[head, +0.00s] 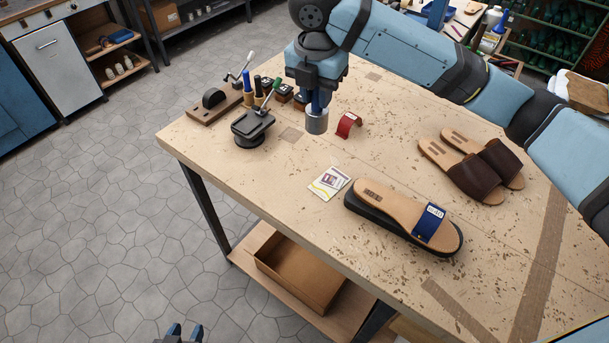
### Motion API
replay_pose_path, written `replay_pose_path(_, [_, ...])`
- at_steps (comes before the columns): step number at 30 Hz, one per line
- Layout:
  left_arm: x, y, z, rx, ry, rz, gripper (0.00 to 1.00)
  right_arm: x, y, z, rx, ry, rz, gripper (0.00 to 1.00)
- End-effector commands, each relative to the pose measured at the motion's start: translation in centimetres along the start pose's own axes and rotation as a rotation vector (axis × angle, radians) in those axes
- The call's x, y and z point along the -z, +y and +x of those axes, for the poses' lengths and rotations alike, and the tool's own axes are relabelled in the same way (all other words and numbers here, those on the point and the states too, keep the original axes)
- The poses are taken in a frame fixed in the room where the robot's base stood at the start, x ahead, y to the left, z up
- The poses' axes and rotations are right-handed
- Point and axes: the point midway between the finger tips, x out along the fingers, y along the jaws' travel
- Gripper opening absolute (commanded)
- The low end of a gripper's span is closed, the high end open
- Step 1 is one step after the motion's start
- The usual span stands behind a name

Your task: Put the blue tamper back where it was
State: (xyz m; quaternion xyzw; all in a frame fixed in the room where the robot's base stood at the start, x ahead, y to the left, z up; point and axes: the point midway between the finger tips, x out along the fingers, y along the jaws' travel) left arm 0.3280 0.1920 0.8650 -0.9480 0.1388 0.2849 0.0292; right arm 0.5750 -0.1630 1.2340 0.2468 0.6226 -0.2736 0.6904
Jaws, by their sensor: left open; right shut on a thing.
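The blue tamper has a grey metal head (317,122) and a blue handle. It hangs upright below my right gripper (316,88), which is shut on its handle near the back left of the workbench. I cannot tell if the head touches the bench top (270,185). My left gripper (184,332) is open and empty at the bottom edge of the view, over the floor and away from the bench; only its fingertips show.
Left of the tamper are a black round-based clamp (254,126), a wooden tool holder (214,103) and small dark blocks (284,92). A red curved piece (348,125) is close on the right. Cards (329,183), a sandal on a black sole (404,216) and brown sandals (472,168) lie nearer or right.

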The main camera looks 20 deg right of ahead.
Motion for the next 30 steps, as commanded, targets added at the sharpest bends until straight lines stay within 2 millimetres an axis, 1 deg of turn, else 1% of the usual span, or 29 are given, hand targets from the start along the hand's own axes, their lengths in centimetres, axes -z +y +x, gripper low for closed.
replay_pose_path(3, [0.6, -0.1, -0.2, 0.002, 0.004, 0.001, 0.43, 0.3, -0.1, 3.0, 0.006, 0.003, 0.0, 0.0])
replay_pose_path(9, [1.0, -0.3, -0.5, 0.007, 0.006, 0.002, 0.43, 0.9, -0.2, 8.2, 0.005, 0.003, 0.002, 0.0])
replay_pose_path(12, [1.0, -0.5, -0.6, 0.01, 0.004, 0.002, 0.43, 1.1, -0.2, 10.6, 0.005, 0.003, 0.002, 0.0])
replay_pose_path(15, [0.8, -0.6, -0.6, 0.013, 0.0, 0.002, 0.43, 1.3, -0.1, 12.4, 0.003, 0.002, 0.0, 0.0])
replay_pose_path(18, [0.7, -0.7, -0.7, 0.015, -0.004, 0.002, 0.43, 1.4, -0.1, 13.4, 0.002, 0.0, 0.002, 0.0])
replay_pose_path(23, [0.7, -0.6, -0.7, 0.014, -0.005, 0.001, 0.43, 1.5, -0.1, 14.4, 0.0, 0.001, 0.001, 0.0])
replay_pose_path(30, [1.1, -0.5, -1.0, 0.013, -0.003, 0.001, 0.43, 1.9, -0.1, 17.7, 0.001, 0.002, 0.001, 0.0])
